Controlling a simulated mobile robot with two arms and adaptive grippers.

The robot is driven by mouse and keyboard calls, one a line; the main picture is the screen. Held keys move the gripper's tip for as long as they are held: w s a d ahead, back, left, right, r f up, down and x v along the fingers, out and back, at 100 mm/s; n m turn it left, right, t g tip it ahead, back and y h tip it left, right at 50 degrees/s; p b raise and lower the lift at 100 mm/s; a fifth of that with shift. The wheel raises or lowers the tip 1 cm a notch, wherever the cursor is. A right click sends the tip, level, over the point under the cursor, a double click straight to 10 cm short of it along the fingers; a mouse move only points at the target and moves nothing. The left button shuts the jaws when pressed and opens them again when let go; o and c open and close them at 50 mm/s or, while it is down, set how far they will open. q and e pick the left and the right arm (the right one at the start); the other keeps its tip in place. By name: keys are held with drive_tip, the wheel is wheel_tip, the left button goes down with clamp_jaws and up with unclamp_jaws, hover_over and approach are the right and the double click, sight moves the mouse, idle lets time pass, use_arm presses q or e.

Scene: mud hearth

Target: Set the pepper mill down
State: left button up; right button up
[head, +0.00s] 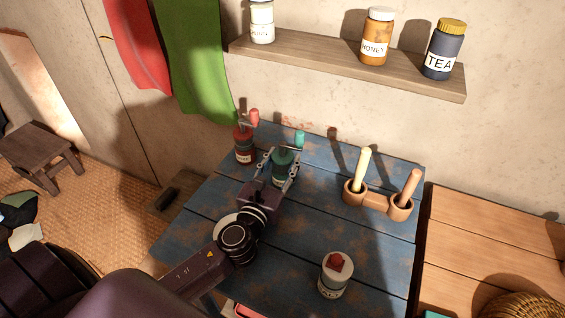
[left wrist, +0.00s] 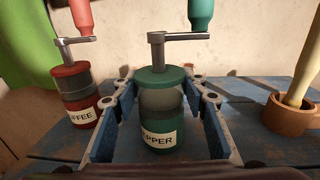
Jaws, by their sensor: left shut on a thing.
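The pepper mill (head: 283,165) is teal-green with a metal crank and a teal knob. It is upright at the back of the blue table (head: 290,236). My left gripper (head: 279,176) has its fingers on both sides of it and is shut on it. My right gripper is not in view.
A red coffee mill (head: 244,148) stands close to the left of the pepper mill. A wooden holder with two pestles (head: 378,200) is at the right. A shelf (head: 340,62) with jars hangs above.

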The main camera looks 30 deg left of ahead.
use_arm(q)
drive_tip(key=o, duration=1.2)
drive_tip(key=s, duration=0.3)
drive_tip(key=s+d+b, duration=0.1)
drive_tip(key=s, duration=0.3)
drive_tip(key=s+b, duration=0.1)
drive_tip(key=s, duration=0.3)
drive_tip(key=shift+s+d, duration=0.15)
drive_tip(key=shift+d, duration=0.1)
drive_tip(key=shift+s+r, duration=0.15)
drive_tip(key=shift+s, duration=0.2)
